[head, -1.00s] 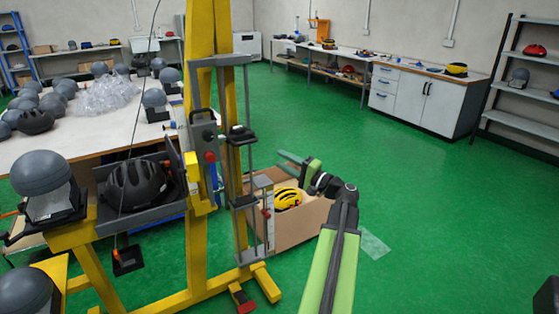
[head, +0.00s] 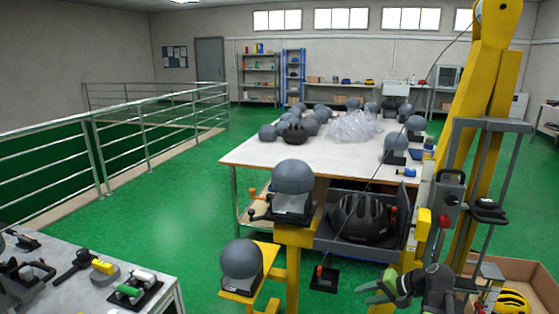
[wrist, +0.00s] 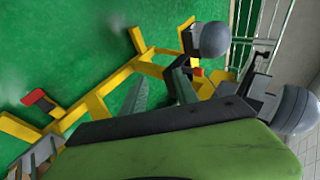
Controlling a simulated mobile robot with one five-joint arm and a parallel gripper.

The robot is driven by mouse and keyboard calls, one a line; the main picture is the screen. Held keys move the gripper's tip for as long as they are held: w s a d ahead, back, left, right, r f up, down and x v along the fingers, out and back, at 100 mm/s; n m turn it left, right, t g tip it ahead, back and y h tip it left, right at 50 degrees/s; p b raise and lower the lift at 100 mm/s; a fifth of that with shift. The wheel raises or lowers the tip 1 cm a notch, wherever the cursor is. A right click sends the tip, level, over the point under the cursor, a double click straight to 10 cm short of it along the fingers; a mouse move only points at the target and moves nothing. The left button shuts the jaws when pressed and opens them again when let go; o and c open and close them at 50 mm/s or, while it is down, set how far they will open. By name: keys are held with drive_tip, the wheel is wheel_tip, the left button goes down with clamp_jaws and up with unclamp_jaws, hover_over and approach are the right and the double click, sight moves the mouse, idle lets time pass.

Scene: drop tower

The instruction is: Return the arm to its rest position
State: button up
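My gripper (head: 372,288) is at the bottom of the head view, right of centre, in front of the yellow drop tower (head: 492,75). My arm is folded low beside it. In the wrist view my gripper's two dark green fingers (wrist: 158,92) stand apart with nothing visible between them. Beyond them are the yellow tower legs (wrist: 98,105) and the floor.
A cardboard box (head: 535,270) with a yellow helmet (head: 510,302) is at the lower right. A black helmet (head: 358,218) sits in the tower's tray. Grey headforms (head: 292,177) stand nearby. A bench with tools (head: 85,262) is at lower left; open floor lies beyond it.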

drive_tip(key=s+a+f+n+g+h, duration=0.3)
drive_tip(key=a+f, duration=0.1)
drive_tip(key=a, duration=0.5)
drive_tip(key=s+a+f+n+g+h, duration=0.3)
drive_tip(key=s+a+n+h, duration=0.1)
drive_tip(key=a, duration=0.5)
wheel_tip(320, 180, up, 14)
drive_tip(key=p, duration=1.4)
drive_tip(key=shift+w+d+m, duration=0.2)
drive_tip(key=shift+d+m, duration=0.1)
drive_tip(key=shift+d, duration=0.15)
